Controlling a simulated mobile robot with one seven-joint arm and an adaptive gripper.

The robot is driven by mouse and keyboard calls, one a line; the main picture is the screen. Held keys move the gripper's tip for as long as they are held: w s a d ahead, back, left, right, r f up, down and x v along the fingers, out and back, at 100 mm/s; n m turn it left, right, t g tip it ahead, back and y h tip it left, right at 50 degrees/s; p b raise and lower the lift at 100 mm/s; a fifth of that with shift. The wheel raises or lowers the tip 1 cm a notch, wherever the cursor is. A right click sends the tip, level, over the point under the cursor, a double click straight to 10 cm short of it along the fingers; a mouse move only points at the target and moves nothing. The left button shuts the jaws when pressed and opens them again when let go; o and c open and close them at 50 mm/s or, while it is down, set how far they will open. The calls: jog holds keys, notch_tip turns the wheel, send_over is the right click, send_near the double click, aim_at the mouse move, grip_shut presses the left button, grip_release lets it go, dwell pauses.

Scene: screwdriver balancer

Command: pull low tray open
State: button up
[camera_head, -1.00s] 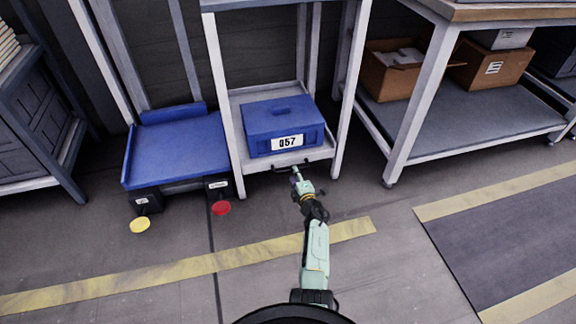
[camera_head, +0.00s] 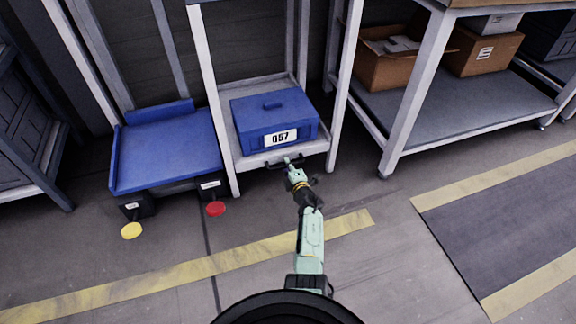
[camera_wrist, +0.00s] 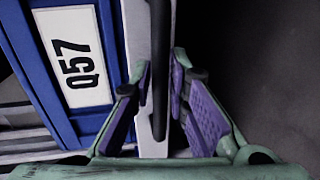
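The low tray is a pale shelf (camera_head: 247,160) low in the white rack, with a dark bar handle (camera_head: 277,165) on its front edge. My gripper (camera_head: 292,165) is at the handle, right of its middle. In the wrist view, my gripper's purple-padded fingers (camera_wrist: 161,85) stand on either side of the dark handle (camera_wrist: 160,60), with narrow gaps beside it. The fingers look open around the bar; touching contact is not clear. The tray bears a blue box (camera_head: 275,112) labelled 057.
A blue platform (camera_head: 165,155) with yellow (camera_head: 132,230) and red (camera_head: 215,209) discs at its front is to the left. A workbench leg (camera_head: 410,100) stands to the right, with cardboard boxes (camera_head: 485,53) on its shelf. The floor before the rack is clear.

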grip_shut()
dwell(0.3)
